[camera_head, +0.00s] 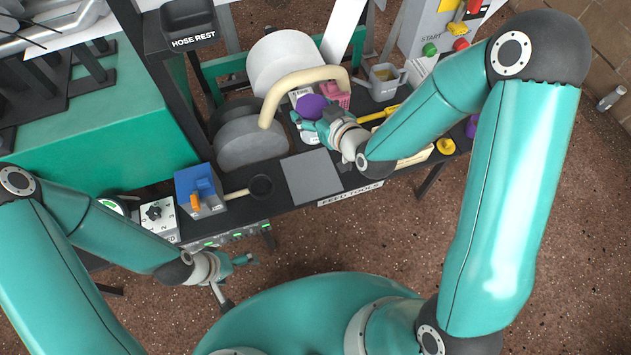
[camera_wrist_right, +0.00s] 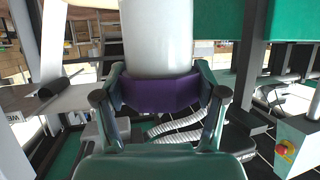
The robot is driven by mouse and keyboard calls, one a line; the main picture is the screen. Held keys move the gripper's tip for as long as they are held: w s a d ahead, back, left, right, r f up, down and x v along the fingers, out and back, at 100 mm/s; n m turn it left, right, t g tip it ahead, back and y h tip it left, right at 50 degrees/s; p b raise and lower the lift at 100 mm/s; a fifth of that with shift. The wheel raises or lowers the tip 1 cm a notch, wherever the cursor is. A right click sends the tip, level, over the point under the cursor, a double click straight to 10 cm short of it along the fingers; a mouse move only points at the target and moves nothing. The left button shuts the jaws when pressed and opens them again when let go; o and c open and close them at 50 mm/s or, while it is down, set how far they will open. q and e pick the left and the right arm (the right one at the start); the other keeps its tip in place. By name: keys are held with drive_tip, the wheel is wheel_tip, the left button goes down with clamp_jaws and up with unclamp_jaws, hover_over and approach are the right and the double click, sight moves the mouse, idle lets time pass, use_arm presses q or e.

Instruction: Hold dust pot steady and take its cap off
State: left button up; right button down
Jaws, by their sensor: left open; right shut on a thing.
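A purple cap (camera_head: 311,106) sits at the back of the bench in the head view, between the fingers of my right gripper (camera_head: 318,119). In the right wrist view the purple band (camera_wrist_right: 160,94) is clasped by both fingers of that gripper (camera_wrist_right: 163,103). A white cylinder (camera_wrist_right: 157,40), which looks like the dust pot's body, adjoins the band there; whether cap and pot are still joined I cannot tell. The pot is mostly hidden in the head view. My left gripper (camera_head: 246,259) is open and empty, in front of the bench and well away from the pot.
A cream curved hose (camera_head: 297,82) arches close beside the purple cap. A pink block (camera_head: 336,95) and a grey mug (camera_head: 384,80) stand nearby. A flat grey plate (camera_head: 312,177), black ladle (camera_head: 261,187) and blue box (camera_head: 199,190) lie along the front. The floor before the bench is clear.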

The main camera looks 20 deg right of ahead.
drive_tip(key=shift+n+y, duration=0.5)
drive_tip(key=w+f+b, duration=0.1)
drive_tip(key=f+b, duration=0.2)
drive_tip(key=b, duration=0.2)
drive_tip(key=d+f+b, duration=0.1)
drive_tip(key=f+b, duration=0.1)
drive_tip(key=b, duration=0.4)
drive_tip(key=w+f+b, duration=0.1)
drive_tip(key=f+b, duration=0.2)
drive_tip(key=b, duration=0.3)
drive_tip(key=shift+w+d+f, duration=0.3)
drive_tip(key=shift+w, duration=0.05)
drive_tip(key=shift+f+g+b, duration=0.2)
drive_tip(key=shift+g+b, duration=0.1)
drive_tip(key=shift+b, duration=0.1)
wheel_tip(320, 180, down, 20)
drive_tip(key=b, duration=0.5)
drive_tip(key=shift+b, duration=0.4)
drive_tip(key=shift+c, duration=1)
unclamp_jaws()
drive_tip(key=shift+f, duration=0.1)
drive_tip(key=shift+o, duration=0.6)
